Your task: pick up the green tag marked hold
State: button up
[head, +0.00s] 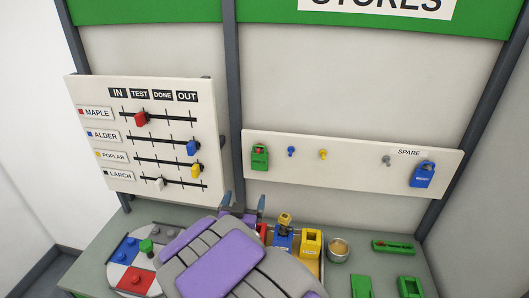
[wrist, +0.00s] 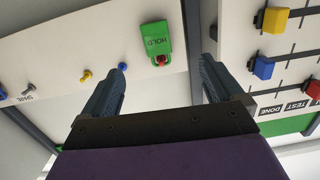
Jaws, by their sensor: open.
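The green tag marked HOLD (wrist: 152,40) hangs on a red peg on the white board in the wrist view, where its lettering appears upside down. It also shows in the head view (head: 260,160) at the left end of the spare board.
The spare board (head: 340,165) also bears bare blue, yellow and grey pegs and a blue tag (head: 422,175). A slider board (head: 145,145) stands left. The table below holds a yellow block (head: 311,242), a round cup (head: 338,249) and several green pieces (head: 393,247).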

jog(key=r, duration=0.1)
send_near(259, 162)
jog(key=w, duration=0.4)
jog(key=shift+w+d+t+h+p, duration=0.2)
jog(key=shift+d+t+h+p, duration=0.05)
jog(key=shift+t+h+p, duration=0.15)
jog(key=x, duration=0.4)
jog(key=shift+w+d+f, duration=0.1)
jog(key=shift+w+f, duration=0.05)
jog(key=shift+f, duration=0.2)
jog(key=shift+w, duration=0.15)
jog(key=c, duration=1.1)
